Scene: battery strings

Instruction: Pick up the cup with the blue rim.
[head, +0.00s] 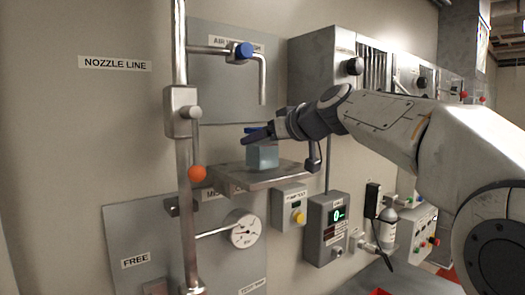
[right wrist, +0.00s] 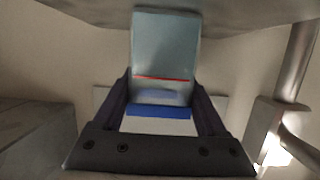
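The cup (head: 262,157) is a pale grey-blue, see-through vessel standing upright on a metal shelf (head: 268,180), with a bit of blue rim showing at its top. In the right wrist view the cup (right wrist: 165,45) appears between my fingers, with a red line around it and the blue rim (right wrist: 160,111) nearest my palm. My right gripper (head: 250,138) reaches in from the right at the cup's upper part. Its fingers (right wrist: 160,90) lie along both sides of the cup; whether they press on it I cannot tell. My left gripper is not in view.
A vertical steel pipe (head: 182,130) with an orange ball (head: 197,173) stands just left of the shelf. A blue-knobbed nozzle (head: 244,51) hangs above it. A gauge (head: 243,232), a yellow-button box (head: 291,208) and a green-display box (head: 329,228) are below.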

